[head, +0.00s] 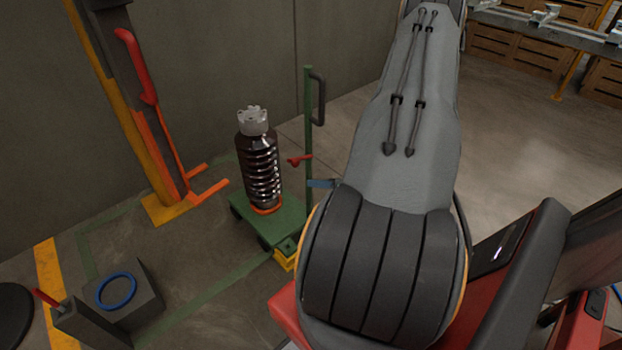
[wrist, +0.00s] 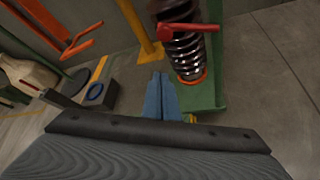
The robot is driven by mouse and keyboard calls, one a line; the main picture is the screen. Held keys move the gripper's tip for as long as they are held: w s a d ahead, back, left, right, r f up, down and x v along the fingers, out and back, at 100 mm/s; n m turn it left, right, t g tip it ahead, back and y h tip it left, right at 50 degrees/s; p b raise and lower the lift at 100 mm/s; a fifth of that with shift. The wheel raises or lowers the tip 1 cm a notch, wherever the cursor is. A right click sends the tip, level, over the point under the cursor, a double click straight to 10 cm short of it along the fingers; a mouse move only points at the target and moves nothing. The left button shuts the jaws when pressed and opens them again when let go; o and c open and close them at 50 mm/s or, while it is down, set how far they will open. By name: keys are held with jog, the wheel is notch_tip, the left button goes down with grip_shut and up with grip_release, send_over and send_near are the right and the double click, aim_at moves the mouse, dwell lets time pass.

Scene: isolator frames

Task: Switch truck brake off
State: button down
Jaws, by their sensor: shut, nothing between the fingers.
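The green truck (head: 288,218) stands by the wall with an upright green post and a dark handle. A ribbed dark isolator (head: 261,165) with a grey metal cap stands upright on its deck. The red brake lever (head: 299,160) sticks out to the left from the post. In the wrist view the lever (wrist: 188,27) crosses in front of the isolator's ribs (wrist: 188,55). My gripper (wrist: 161,78) shows blue fingers closed together and empty, below and left of the lever in that view, apart from it. In the head view my arm hides most of my gripper (head: 320,183).
An orange and yellow lifting frame (head: 165,130) stands left of the truck, with forks low down. A grey block with a blue ring (head: 116,291) sits at the lower left. A bench and wooden crates (head: 520,48) are at the back right. Floor right of my arm is open.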

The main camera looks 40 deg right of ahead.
jog(key=w, duration=0.8)
jog(key=shift+w+f+p, duration=0.15)
jog(key=shift+p, duration=0.2)
jog(key=shift+d, duration=0.1)
